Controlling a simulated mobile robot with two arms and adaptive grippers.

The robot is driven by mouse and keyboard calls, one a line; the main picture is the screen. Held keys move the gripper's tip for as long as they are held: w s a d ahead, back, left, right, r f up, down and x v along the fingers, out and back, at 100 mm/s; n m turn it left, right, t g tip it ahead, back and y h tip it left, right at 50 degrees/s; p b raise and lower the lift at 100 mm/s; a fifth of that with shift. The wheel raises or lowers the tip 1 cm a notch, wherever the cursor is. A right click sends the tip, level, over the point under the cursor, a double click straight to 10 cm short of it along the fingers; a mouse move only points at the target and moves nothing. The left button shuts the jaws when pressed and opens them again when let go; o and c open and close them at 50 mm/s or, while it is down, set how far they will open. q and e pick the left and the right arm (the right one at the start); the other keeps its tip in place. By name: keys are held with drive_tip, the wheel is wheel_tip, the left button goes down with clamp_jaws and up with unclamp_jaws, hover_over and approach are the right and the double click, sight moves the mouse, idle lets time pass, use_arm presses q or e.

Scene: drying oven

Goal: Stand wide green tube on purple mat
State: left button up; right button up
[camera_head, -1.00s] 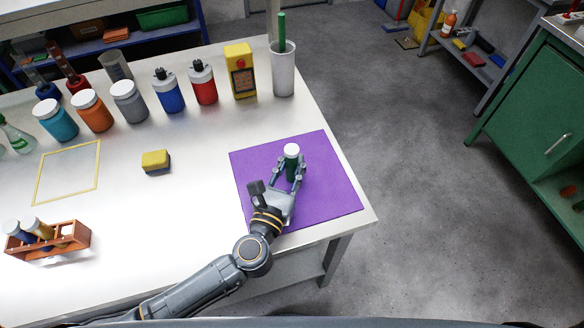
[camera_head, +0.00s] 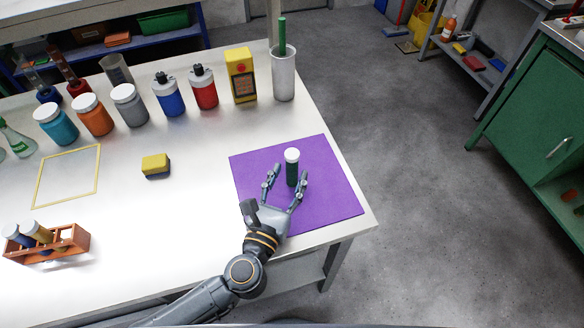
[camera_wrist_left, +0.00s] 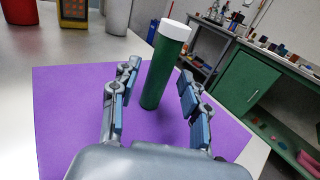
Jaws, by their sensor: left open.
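The wide green tube (camera_head: 292,170) with a white cap stands upright on the purple mat (camera_head: 335,190). My left gripper (camera_head: 285,180) is open just in front of the tube, with its fingers spread to either side and apart from it. In the left wrist view the tube (camera_wrist_left: 165,68) stands beyond and between the two open fingers (camera_wrist_left: 157,100), and the purple mat (camera_wrist_left: 65,110) lies below. My right gripper is not in view.
A tube rack (camera_head: 48,245) with two tubes stands at the left. A yellow sponge (camera_head: 156,164) lies mid-table. Bottles, a yellow device (camera_head: 240,75) and a white cup (camera_head: 284,75) line the back. The mat lies near the table's right edge.

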use_arm(q)
drive_tip(key=b+v, duration=0.1)
drive_tip(key=v, duration=0.7)
drive_tip(key=shift+f, duration=0.1)
drive_tip(key=shift+s+a+b, duration=0.15)
drive_tip(key=shift+s+b, duration=0.15)
drive_tip(key=shift+s, duration=0.15)
